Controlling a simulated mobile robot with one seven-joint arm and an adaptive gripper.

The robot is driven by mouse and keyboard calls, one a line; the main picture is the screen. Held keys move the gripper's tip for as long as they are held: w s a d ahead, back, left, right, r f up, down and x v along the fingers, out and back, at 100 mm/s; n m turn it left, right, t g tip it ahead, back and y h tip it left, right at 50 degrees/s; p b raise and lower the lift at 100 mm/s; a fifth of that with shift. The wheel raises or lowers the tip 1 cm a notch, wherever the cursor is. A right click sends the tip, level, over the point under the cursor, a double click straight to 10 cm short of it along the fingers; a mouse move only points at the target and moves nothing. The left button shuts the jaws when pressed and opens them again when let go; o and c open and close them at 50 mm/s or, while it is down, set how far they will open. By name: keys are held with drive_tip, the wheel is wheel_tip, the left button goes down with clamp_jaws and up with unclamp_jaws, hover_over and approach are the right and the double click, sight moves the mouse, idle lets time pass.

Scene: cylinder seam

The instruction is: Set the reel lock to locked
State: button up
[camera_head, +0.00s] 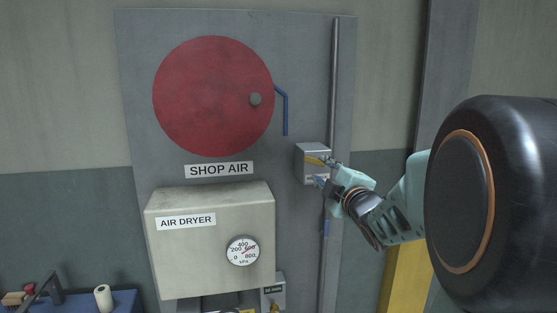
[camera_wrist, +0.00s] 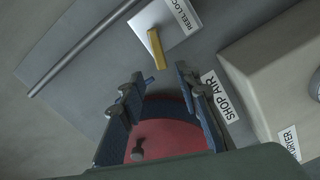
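The reel lock is a small grey box (camera_head: 312,151) on the wall panel, right of and below the red reel. Its yellow lever (camera_head: 315,160) shows on the front of the box. In the wrist view, the lever (camera_wrist: 154,45) sticks out from the plate labelled REEL LOCK (camera_wrist: 178,17). My gripper (camera_head: 325,172) is at the box's front, partly hiding it. In the wrist view, my gripper (camera_wrist: 161,76) has its two fingers apart with nothing held. The lever's near end appears close to the gap between the fingertips; whether it lies between them, I cannot tell.
The red reel (camera_head: 207,95) marked SHOP AIR has a blue hose (camera_head: 286,112) at its right. A vertical pipe (camera_head: 335,80) runs close beside the lock box. The AIR DRYER box (camera_head: 185,255) with a gauge (camera_head: 243,250) protrudes below left.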

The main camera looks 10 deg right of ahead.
sight(311, 161)
drive_tip(key=w+p, duration=0.2)
drive_tip(key=w, duration=0.8)
drive_tip(key=shift+w, duration=0.15)
clamp_jaws()
